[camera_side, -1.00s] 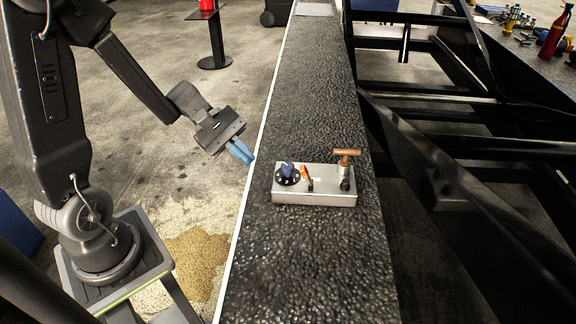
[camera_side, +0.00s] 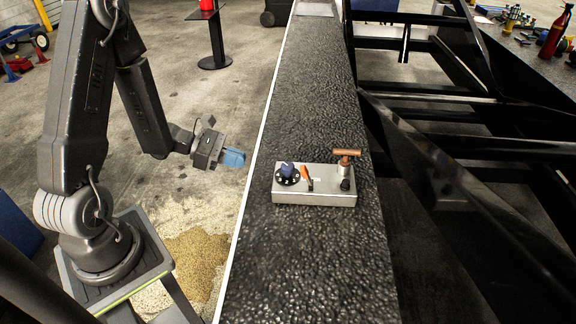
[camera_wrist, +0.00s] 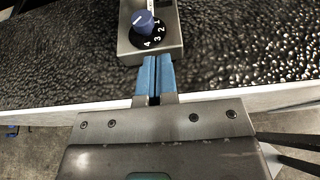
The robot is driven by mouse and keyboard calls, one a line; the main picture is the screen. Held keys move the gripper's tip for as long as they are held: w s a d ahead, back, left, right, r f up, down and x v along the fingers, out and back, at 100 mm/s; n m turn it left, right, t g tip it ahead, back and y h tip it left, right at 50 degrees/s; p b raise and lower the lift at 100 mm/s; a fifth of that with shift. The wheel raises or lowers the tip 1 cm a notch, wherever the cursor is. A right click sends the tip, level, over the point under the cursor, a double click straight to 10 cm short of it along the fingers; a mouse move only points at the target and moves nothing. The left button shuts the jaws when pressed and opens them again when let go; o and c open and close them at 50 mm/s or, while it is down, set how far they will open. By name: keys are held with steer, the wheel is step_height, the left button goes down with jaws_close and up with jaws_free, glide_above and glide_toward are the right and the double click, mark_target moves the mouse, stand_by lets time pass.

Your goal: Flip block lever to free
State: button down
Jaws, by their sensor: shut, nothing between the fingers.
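A small metal control box (camera_side: 314,197) sits on the dark textured belt. It carries a blue knob on a black dial (camera_side: 287,173) at its left, a small orange-tipped lever (camera_side: 306,175) in the middle, and a copper T-handle (camera_side: 347,154) at its right. I cannot tell for sure which control is the block lever. My gripper (camera_side: 232,159) is shut and empty, left of the belt's edge and apart from the box. In the wrist view the blue fingers (camera_wrist: 155,79) point at the box's dial end, where the knob (camera_wrist: 143,21) shows. The orange lever and T-handle are out of that view.
The belt (camera_side: 300,262) is bare around the box. Black frame beams (camera_side: 440,170) run along its right side. A dark stand (camera_side: 214,62) is behind.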

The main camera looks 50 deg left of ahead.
mark_target(275, 184)
steer(key=x, duration=1)
steer(key=shift+d, duration=0.15)
steer(key=shift+w+d+r, duration=0.65)
steer(key=shift+w+d, duration=0.05)
steer(key=shift+w, duration=0.1)
steer(key=shift+w+d+r, duration=0.3)
steer(key=shift+w+d, duration=0.1)
steer(key=shift+w, duration=0.05)
